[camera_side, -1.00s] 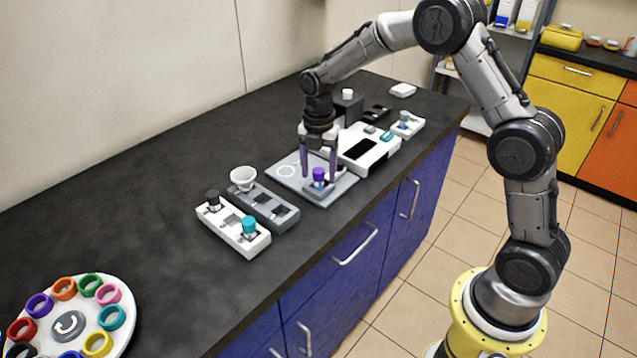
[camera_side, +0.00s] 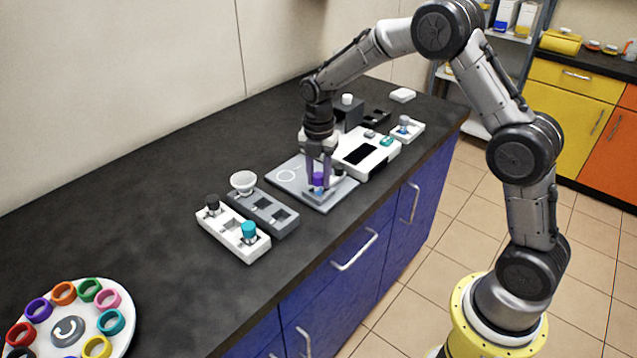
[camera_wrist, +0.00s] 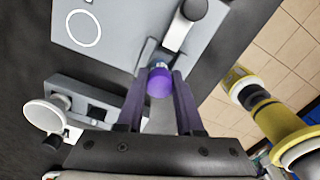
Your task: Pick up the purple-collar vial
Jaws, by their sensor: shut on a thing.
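The purple-collar vial (camera_side: 318,179) stands upright on the grey plate (camera_side: 291,172), at its front right part, in a small holder. In the wrist view its purple top (camera_wrist: 159,82) lies between the tips of my two purple fingers. My gripper (camera_side: 319,181) reaches down from above and is shut on the vial, with one finger on each side. It also shows in the wrist view (camera_wrist: 157,77). The vial's lower part is mostly hidden by the fingers and the holder.
A white rack with a teal-capped vial (camera_side: 249,231) and a black-capped vial (camera_side: 212,204) stands at the left. A grey rack (camera_side: 262,211) and a white funnel-like cup (camera_side: 243,182) stand beside it. A white device with a black screen (camera_side: 361,154) is close on the right.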

